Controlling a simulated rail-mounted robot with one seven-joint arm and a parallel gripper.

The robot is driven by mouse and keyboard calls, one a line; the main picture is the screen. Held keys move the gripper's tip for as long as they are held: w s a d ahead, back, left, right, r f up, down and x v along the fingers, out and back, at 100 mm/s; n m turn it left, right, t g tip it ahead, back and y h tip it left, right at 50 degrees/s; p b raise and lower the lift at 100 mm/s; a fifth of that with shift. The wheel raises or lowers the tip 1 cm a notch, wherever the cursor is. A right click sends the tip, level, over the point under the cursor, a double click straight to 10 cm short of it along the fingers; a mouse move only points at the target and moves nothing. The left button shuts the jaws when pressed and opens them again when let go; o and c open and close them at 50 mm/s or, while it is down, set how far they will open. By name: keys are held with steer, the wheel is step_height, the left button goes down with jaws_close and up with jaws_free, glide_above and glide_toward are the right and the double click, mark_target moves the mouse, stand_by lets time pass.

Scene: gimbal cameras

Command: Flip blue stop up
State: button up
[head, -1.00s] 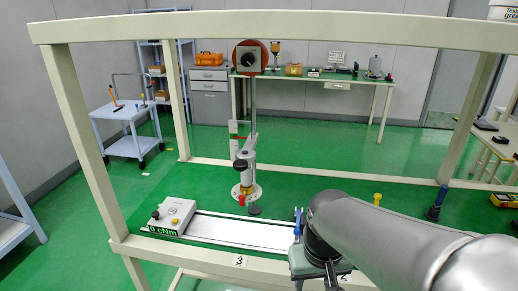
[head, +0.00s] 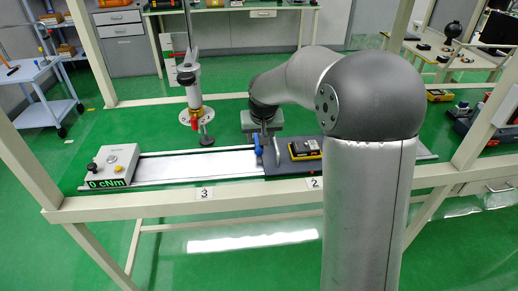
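A small blue part (head: 258,149), which looks like the blue stop, stands roughly upright at the left end of the dark plate on the bench. My gripper (head: 268,146) points down right beside it, on its right in the head view. The fingers are small and partly hidden by my wrist, so I cannot tell whether they are open or touch the blue part. The lower end of the blue part is not clear.
A silver rail track (head: 200,166) runs left to a grey box (head: 112,165) reading 0 cNm. A black and yellow device (head: 305,149) lies on the dark plate. A column with a red handle (head: 195,124) stands behind. A beige frame beam (head: 160,208) crosses in front.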

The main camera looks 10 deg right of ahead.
mark_target(259, 149)
steer(key=x, duration=0.8)
steer(key=shift+w+f, duration=0.1)
steer(key=shift+f, duration=0.15)
jaws_close()
